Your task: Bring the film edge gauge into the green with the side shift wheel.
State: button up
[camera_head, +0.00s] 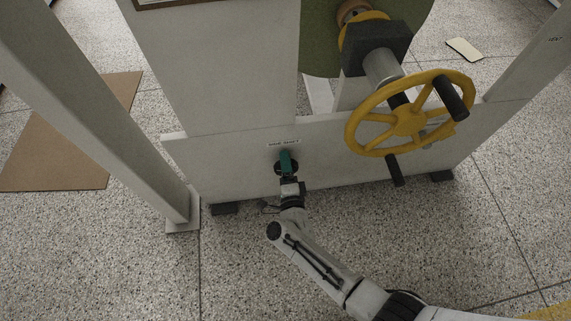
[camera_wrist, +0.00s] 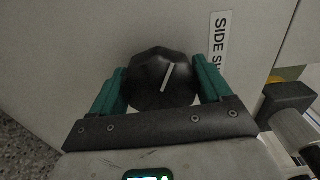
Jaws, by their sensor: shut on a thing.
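The side shift wheel is a black faceted knob (camera_wrist: 162,78) with a white pointer line, on the pale machine panel beside a label (camera_wrist: 218,45) that reads "SIDE S", the rest cut off. In the wrist view my gripper (camera_wrist: 163,88) has its green fingers on either side of the knob and is shut on it. In the head view my gripper (camera_head: 286,163) is at the panel just under the small label (camera_head: 283,142) and mostly covers the knob. I cannot make out the film edge gauge in either view.
A large yellow handwheel (camera_head: 407,121) with black grips juts out to the right of my gripper. A pale post (camera_head: 150,160) stands at the left. A brown sheet (camera_head: 75,140) lies on the speckled floor. The floor in front of the panel is clear apart from my arm.

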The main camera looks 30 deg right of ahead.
jog(key=n+p, duration=0.1)
jog(key=n, duration=0.4)
jog(key=shift+n, duration=0.3)
jog(key=n+p, duration=0.1)
jog(key=n, duration=0.4)
jog(key=shift+f, duration=0.15)
jog(key=shift+n, duration=0.3)
jog(key=o, duration=1)
jog(key=p+v, duration=0.3)
jog(key=v, duration=0.8)
jog(key=shift+w, duration=0.15)
